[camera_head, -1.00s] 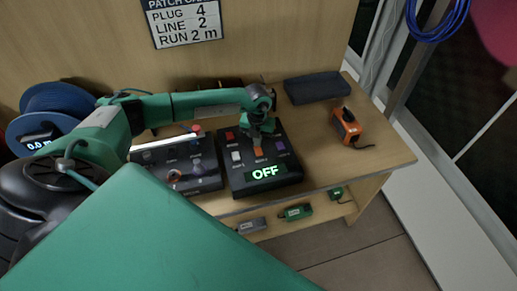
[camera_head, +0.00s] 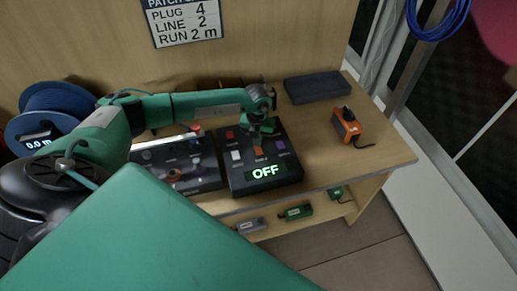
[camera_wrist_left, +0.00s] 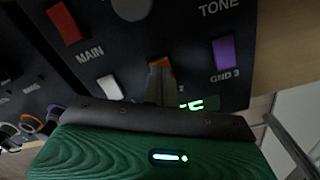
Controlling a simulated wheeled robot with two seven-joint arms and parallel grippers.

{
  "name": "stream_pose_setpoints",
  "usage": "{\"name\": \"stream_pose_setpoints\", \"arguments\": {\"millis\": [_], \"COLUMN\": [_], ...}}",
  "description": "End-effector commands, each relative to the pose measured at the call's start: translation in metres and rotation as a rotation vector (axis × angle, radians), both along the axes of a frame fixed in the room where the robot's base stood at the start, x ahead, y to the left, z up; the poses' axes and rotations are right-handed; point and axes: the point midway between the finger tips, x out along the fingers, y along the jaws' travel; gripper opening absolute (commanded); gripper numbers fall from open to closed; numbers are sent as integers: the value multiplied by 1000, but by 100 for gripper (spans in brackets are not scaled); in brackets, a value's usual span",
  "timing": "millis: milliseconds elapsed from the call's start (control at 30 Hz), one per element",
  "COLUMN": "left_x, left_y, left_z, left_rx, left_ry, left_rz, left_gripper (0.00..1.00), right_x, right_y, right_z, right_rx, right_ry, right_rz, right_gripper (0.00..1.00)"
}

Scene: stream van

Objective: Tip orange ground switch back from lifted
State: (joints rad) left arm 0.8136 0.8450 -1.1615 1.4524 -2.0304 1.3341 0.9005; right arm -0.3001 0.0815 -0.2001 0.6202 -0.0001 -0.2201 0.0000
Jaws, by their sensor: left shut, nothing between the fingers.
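The orange ground switch (camera_head: 258,150) sits on the black switch box (camera_head: 250,187), between a white switch (camera_head: 236,156) and a purple switch (camera_head: 281,146). The box's display (camera_head: 265,172) reads OFF. My left gripper (camera_head: 261,138) is shut and empty, pointing down just behind the orange switch. In the left wrist view the shut fingers (camera_wrist_left: 158,84) cover much of the orange switch (camera_wrist_left: 161,63); I cannot tell whether they touch it or how it is tilted. My right gripper is not in view.
A red MAIN switch (camera_wrist_left: 64,24) is on the same box. A second black panel (camera_head: 180,178) with knobs stands to the left. An orange device (camera_head: 346,125) and a dark case (camera_head: 317,87) lie right on the wooden bench (camera_head: 375,165). A blue reel (camera_head: 50,108) stands far left.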

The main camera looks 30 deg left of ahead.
Motion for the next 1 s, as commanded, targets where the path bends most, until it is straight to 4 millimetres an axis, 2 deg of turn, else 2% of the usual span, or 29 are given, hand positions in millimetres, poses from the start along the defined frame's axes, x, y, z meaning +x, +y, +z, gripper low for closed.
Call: {"name": "stream_pose_setpoints", "arguments": {"millis": [767, 1000], "left_x": [0, 0], "left_y": [0, 0], "left_z": [-13, -4], "left_rx": [0, 0], "left_ry": [0, 0], "left_rz": [0, 0], "left_gripper": [0, 0], "right_x": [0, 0], "right_y": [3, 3], "right_z": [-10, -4], "right_rx": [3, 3], "right_ry": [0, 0], "right_rz": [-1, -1], "right_gripper": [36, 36]}}
